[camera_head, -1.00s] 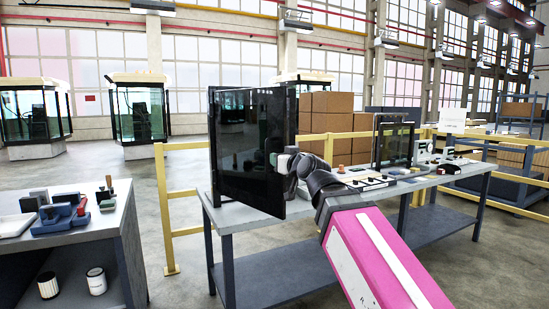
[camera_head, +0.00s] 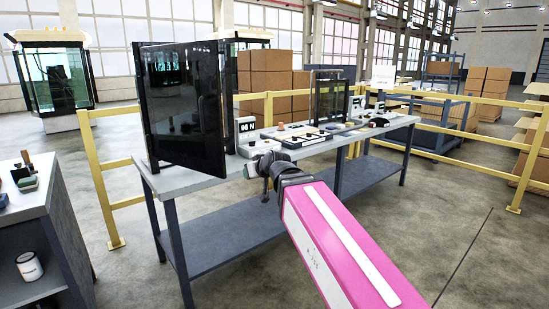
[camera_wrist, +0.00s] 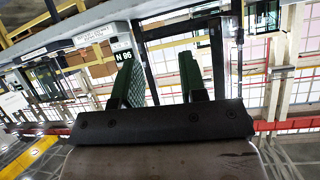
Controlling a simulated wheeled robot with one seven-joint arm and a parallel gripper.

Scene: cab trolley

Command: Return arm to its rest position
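My arm, with a pink and white link, reaches up from the bottom of the head view. My gripper (camera_head: 250,171) is at its end, in front of the long grey workbench (camera_head: 195,184) and right of the dark glass door panel (camera_head: 183,105). In the wrist view my gripper (camera_wrist: 158,62) shows two green fingers set well apart. Nothing is held between them; a dark upright frame shows behind the gap. The gripper looks clear of the door panel, though its exact distance from the bench edge is hard to tell.
A small white box with a display (camera_head: 246,127) stands beside the panel. Trays and small devices line the bench to the right. Another table (camera_head: 32,205) with parts is at the left edge. Yellow railing (camera_head: 112,205) runs behind. Floor at the right front is clear.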

